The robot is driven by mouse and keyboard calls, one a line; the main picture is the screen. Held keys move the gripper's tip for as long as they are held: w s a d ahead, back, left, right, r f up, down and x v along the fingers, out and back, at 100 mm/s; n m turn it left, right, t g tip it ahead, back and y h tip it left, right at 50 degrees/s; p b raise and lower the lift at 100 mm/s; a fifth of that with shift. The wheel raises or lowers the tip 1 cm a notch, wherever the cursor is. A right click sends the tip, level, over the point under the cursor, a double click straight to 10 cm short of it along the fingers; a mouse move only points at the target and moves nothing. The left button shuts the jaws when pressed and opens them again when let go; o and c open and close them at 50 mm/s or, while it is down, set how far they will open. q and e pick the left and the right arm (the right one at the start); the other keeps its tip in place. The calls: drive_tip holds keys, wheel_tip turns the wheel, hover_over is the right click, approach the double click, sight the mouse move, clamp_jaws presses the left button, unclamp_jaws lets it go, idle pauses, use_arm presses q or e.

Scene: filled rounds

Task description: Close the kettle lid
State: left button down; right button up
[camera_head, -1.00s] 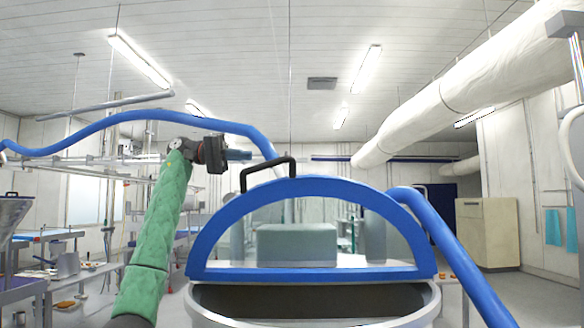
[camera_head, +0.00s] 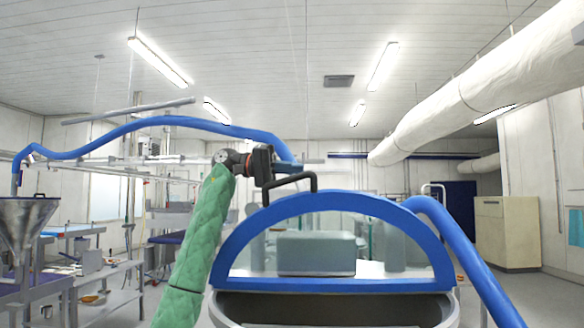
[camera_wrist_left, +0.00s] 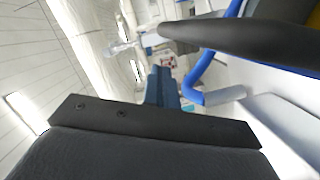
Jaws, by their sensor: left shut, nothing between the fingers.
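The kettle (camera_head: 232,312) is a large round metal vessel at the bottom centre of the head view. Its lid (camera_head: 338,198) stands raised, a half-round blue frame with a see-through pane. A black bar handle (camera_head: 312,176) sits on the lid's upper left edge. My left gripper (camera_head: 300,166) is shut and empty, just behind or beside the handle; I cannot tell if they touch. In the left wrist view the blue fingers (camera_wrist_left: 163,88) are together, and the dark handle (camera_wrist_left: 245,38) crosses close by at the upper right. My right gripper is not in view.
A blue hose (camera_head: 455,250) runs down at the right of the lid, and another (camera_head: 130,125) arches behind my left arm. A metal funnel (camera_head: 25,220) and worktables stand at the left. A beige cabinet (camera_head: 507,233) stands at the back right.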

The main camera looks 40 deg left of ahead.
use_arm(q)
drive_tip(key=shift+s+d+f+p, duration=0.25)
drive_tip(key=shift+s+f+p, duration=0.05)
drive_tip(key=shift+s+f, duration=0.1)
drive_tip(key=shift+s+d, duration=0.15)
drive_tip(key=shift+s, duration=0.4)
drive_tip(key=shift+s+d+f, duration=0.1)
drive_tip(key=shift+f, duration=0.1)
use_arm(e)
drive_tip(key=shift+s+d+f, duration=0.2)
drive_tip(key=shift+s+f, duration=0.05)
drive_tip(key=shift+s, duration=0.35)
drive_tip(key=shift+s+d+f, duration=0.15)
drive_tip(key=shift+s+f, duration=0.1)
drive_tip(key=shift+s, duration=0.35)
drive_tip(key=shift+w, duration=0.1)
